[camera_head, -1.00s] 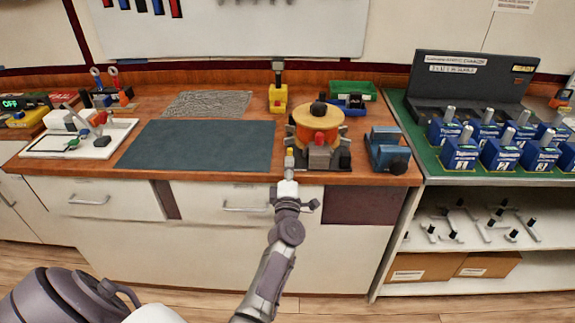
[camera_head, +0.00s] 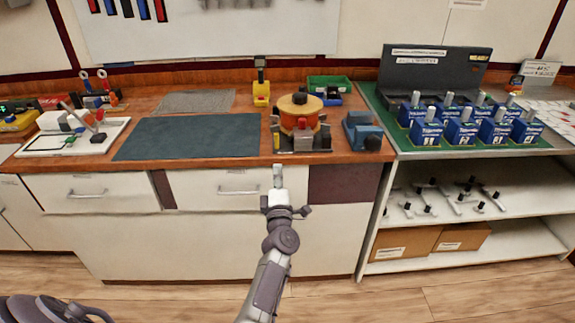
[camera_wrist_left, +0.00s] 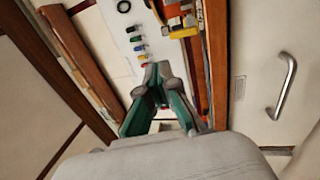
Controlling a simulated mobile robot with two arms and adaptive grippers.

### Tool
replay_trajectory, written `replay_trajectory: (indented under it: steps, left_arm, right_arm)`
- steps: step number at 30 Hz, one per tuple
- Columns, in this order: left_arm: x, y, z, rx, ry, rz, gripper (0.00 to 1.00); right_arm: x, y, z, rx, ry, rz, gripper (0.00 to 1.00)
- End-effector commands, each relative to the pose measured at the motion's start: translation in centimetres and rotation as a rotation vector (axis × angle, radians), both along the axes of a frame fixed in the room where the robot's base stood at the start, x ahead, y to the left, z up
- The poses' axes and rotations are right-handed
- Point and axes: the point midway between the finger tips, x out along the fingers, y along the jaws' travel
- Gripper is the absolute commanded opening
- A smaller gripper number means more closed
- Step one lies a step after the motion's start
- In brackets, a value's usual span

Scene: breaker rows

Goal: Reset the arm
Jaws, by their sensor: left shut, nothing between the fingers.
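My left gripper (camera_head: 278,172) is in front of the counter, near the drawer fronts and just below the counter's front edge in the head view. Its fingers are shut and hold nothing. The left wrist view shows the gripper (camera_wrist_left: 158,72) from behind, with green-and-grey fingers closing together at the tips. My left arm runs up from the bottom middle of the head view. The gripper looks apart from the things on the counter. My right gripper is not in view.
The wooden counter (camera_head: 230,166) holds a dark mat (camera_head: 188,137), an orange-and-yellow round device (camera_head: 300,115) and a blue vise-like block (camera_head: 362,132). On the right, blue boxes (camera_head: 462,130) stand on a green top above open shelves (camera_head: 410,262). Floor in front is clear.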

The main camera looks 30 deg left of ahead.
Motion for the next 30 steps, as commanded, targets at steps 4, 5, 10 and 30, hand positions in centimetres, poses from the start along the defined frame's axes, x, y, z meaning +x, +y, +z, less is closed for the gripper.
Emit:
replay_trajectory:
  steps: [4,5,10,30]
  left_arm:
    - [0.0,0.0,0.0,0.0,0.0,0.0,0.0]
    - [0.0,0.0,0.0,0.001,0.001,-0.001,0.0]
    - [0.0,-1.6,-3.4,0.064,0.101,-0.047,0.0]
    - [-23.8,-13.9,-43.4,0.847,1.176,-0.795,0.0]
  right_arm:
    - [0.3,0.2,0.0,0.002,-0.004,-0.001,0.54]
    - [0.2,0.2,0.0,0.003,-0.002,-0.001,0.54]
    - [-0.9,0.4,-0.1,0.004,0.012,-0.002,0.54]
    - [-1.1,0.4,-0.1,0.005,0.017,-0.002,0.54]
